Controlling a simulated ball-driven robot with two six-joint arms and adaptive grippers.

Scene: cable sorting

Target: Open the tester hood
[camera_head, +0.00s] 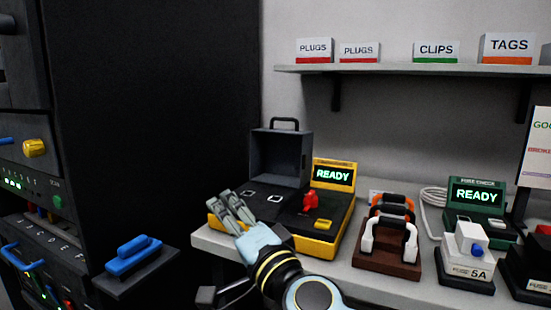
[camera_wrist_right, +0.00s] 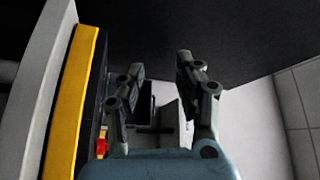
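The yellow and black tester (camera_head: 323,245) stands on the shelf, its screen (camera_head: 333,175) reading READY. Its grey hood (camera_head: 281,158) stands raised at the back left, hollow side facing me and black handle (camera_head: 284,124) on top. Two white-outlined squares and a red part (camera_head: 310,201) show on the tester's top. My right gripper (camera_head: 231,195) is at the tester's front left corner, in front of and below the hood. In the right wrist view its fingers (camera_wrist_right: 160,63) are apart with nothing between them. The tester's yellow edge (camera_wrist_right: 72,100) runs along the left there. My left gripper is not in view.
A brown rack (camera_head: 386,264) with handled cables stands right of the tester. Beyond it are a green fuse checker (camera_head: 478,210) and a white 5A fuse box (camera_head: 467,252). A tall black cabinet (camera_head: 160,100) fills the left. Labelled bins sit on the wall shelf (camera_head: 400,69).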

